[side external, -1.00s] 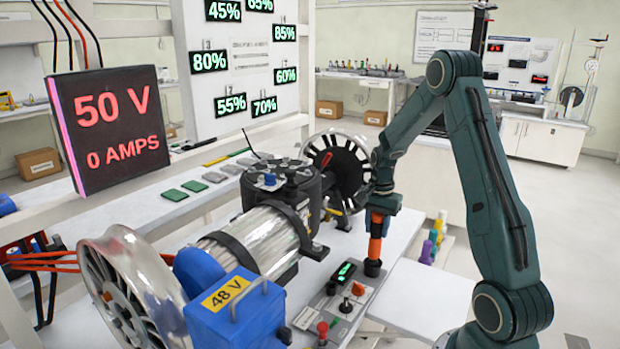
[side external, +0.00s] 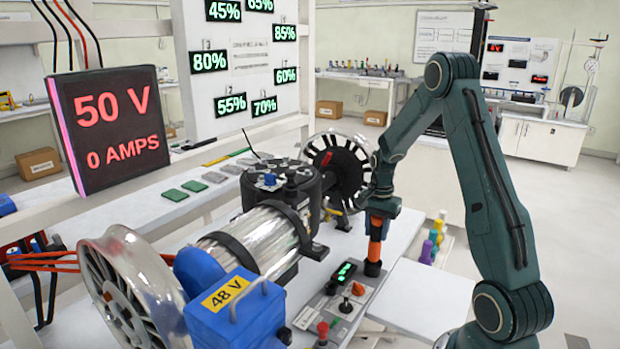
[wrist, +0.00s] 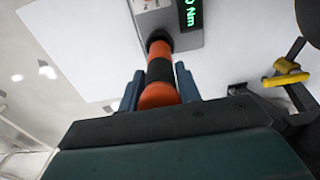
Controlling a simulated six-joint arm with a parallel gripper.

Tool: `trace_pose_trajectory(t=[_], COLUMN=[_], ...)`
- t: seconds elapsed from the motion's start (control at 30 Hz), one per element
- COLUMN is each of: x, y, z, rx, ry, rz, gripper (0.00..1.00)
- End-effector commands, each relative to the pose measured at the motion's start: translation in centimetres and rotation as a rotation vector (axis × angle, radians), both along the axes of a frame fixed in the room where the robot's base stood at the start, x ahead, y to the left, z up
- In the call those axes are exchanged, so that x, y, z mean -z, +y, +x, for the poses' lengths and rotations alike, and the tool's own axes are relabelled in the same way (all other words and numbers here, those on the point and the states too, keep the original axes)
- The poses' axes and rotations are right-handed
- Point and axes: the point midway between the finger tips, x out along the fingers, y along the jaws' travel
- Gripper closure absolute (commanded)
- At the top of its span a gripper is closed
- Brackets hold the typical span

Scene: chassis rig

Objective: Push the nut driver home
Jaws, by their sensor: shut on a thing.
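The nut driver (side external: 375,250) has an orange handle with a black middle band. It stands about upright below my gripper (side external: 377,218), at the far end of a grey box with a green display (side external: 344,271). My gripper is shut on the nut driver, and in the wrist view the jaws (wrist: 158,87) flank its orange and black handle (wrist: 160,68). Its lower end meets a black collar (side external: 373,268) at the box. How deep it sits there is hidden. The wrist view shows part of the display, with "Nm" readable.
The motor chassis with a silver cylinder (side external: 252,238) and blue 48 V box (side external: 235,308) lies left of the tool. Red (side external: 323,328) and black knobs stand on the grey box. Coloured pegs (side external: 427,250) stand to the right. A yellow-handled part (wrist: 287,78) is right in the wrist view.

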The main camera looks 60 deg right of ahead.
Motion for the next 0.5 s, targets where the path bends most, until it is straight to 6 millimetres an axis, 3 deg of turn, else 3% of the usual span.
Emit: trace_pose_trajectory(t=[0.5], x=[0.5], y=[-0.01], z=[0.01], rx=[0.0], ry=[0.0], rz=[0.0], gripper=[0.9])
